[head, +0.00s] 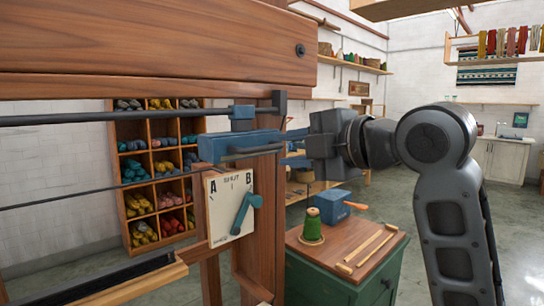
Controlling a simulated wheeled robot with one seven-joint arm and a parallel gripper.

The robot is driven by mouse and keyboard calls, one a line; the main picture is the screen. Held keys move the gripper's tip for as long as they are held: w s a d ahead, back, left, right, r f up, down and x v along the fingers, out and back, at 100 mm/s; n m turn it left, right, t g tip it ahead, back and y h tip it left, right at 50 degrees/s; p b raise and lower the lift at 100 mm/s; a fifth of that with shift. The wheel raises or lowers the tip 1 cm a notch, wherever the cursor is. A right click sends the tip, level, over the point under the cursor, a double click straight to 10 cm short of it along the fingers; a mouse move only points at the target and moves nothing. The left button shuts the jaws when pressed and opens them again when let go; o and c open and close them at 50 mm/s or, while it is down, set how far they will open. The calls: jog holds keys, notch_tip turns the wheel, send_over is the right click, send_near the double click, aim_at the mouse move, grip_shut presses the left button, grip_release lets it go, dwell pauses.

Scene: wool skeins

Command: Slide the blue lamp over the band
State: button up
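A blue box-shaped housing (237,146), which looks like the blue lamp, hangs below a dark horizontal rail (120,116) beside a wooden post. A dark bar handle (258,150) runs along its near side. My gripper (288,147) points left from the right side, close to the right end of the housing. Its two fingers appear apart, one above the other, with the handle's end near them. I cannot tell whether they touch it. I cannot make out which part is the band.
A white plate (229,205) marked A, SHUT and B carries a blue lever (246,212) below the housing. A green cabinet (340,285) at lower right holds a green thread cone (312,229) and a blue box (334,207). A yarn cubby shelf (153,165) stands behind.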

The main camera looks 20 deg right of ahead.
aim_at(267, 148)
jog(key=shift+n, duration=0.3)
jog(key=shift+r+p+x, duration=0.15)
jog(key=shift+p+x, duration=0.15)
jog(key=shift+x, duration=1.5)
jog(key=shift+r+p+x, duration=0.1)
jog(key=shift+p+x, duration=0.15)
jog(key=shift+x, duration=1.55)
jog(key=shift+w, duration=0.1)
grip_shut()
